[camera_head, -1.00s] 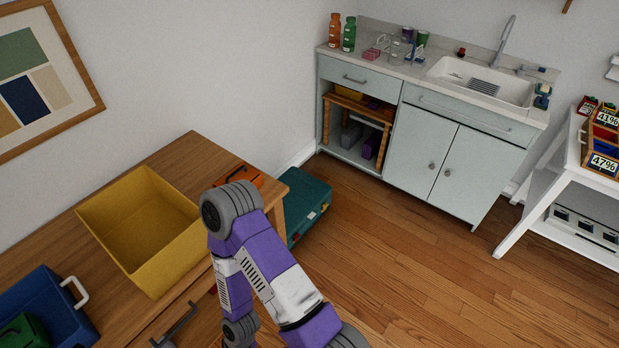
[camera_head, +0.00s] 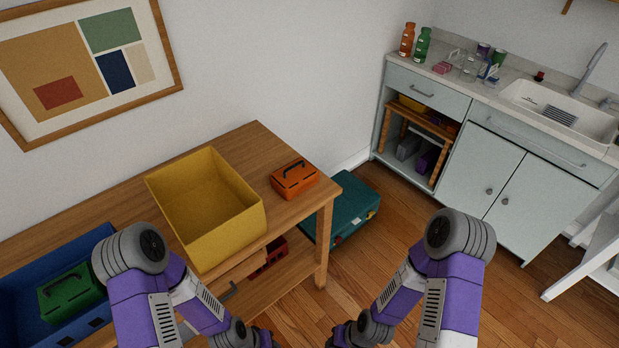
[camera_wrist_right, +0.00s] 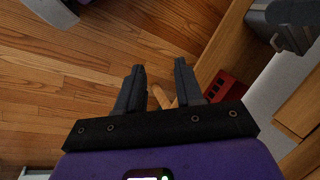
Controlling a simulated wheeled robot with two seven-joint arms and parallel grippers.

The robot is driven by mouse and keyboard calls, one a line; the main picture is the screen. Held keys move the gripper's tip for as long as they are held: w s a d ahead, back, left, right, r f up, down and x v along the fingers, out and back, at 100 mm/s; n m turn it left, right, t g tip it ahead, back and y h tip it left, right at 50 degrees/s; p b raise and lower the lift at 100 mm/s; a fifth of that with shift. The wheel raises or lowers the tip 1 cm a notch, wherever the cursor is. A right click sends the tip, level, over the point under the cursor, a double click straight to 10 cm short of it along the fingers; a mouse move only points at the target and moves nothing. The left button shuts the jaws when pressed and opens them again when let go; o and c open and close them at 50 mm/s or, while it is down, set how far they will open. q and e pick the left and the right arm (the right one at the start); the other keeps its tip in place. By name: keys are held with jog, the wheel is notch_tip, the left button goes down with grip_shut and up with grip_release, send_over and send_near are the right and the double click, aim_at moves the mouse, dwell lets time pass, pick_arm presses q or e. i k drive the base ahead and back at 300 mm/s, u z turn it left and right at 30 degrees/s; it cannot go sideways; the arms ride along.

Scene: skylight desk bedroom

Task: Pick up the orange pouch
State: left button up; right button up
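An orange case-like item (camera_head: 294,180) with a dark handle lies on the right end of the wooden table (camera_head: 262,140) in the head view. I cannot tell for certain that it is the pouch; no other orange pouch shows. In the right wrist view my right gripper (camera_wrist_right: 160,68) has its fingers apart, with nothing between them, above the wooden floor. My right arm is at the bottom right of the head view, away from the orange item.
A yellow bin (camera_head: 205,205) stands left of the orange item. A blue crate (camera_head: 75,250) holds a green case (camera_head: 70,292). A red crate (camera_head: 268,258) sits under the tabletop and shows in the wrist view (camera_wrist_right: 222,88). A teal case (camera_head: 345,205) lies on the floor by the table.

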aim_at(289, 181)
jog(key=z, duration=1.65)
jog(key=i, duration=1.5)
jog(key=u, duration=2.8)
